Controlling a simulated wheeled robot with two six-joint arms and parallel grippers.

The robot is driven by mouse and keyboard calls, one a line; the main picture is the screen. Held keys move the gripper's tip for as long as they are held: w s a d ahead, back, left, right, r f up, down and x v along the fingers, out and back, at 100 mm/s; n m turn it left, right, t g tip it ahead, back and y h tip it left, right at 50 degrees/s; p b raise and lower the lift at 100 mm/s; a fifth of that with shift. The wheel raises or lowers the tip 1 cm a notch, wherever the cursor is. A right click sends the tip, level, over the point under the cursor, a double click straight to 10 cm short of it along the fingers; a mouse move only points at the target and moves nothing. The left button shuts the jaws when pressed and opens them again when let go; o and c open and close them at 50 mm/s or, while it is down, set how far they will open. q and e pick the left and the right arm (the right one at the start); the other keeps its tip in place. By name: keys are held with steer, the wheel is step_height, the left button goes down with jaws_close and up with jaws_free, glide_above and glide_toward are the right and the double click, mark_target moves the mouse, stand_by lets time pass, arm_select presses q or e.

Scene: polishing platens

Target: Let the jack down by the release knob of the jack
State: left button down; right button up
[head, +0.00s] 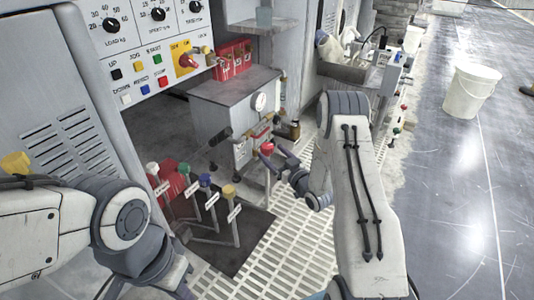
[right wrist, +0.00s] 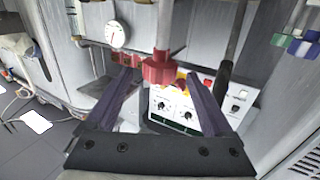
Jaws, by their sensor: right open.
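The grey jack unit (head: 222,112) with a round gauge stands beside the control panel in the head view. A red knob (head: 267,148), which looks like the release knob, sits low at its front right. My right gripper (head: 277,160) is open right at this knob. In the right wrist view the red lobed knob (right wrist: 163,69) on its stem shows between the open fingers (right wrist: 163,82); I cannot tell whether they touch it. My left arm comes in at the lower left, but its gripper is not visible.
The control panel (head: 150,50) rises at upper left. A white bucket (head: 470,91) stands on open floor at right.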

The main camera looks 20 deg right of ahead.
mark_target(270, 152)
arm_select(q)
steer(key=shift+f+b, duration=0.65)
steer(key=shift+f, duration=0.3)
arm_select(e)
steer(key=shift+x, duration=2.05)
jaws_close()
arm_select(q)
steer(key=shift+r, duration=0.1)
arm_select(e)
steer(key=c, duration=1.4)
jaws_free()
steer(key=shift+a, duration=0.1)
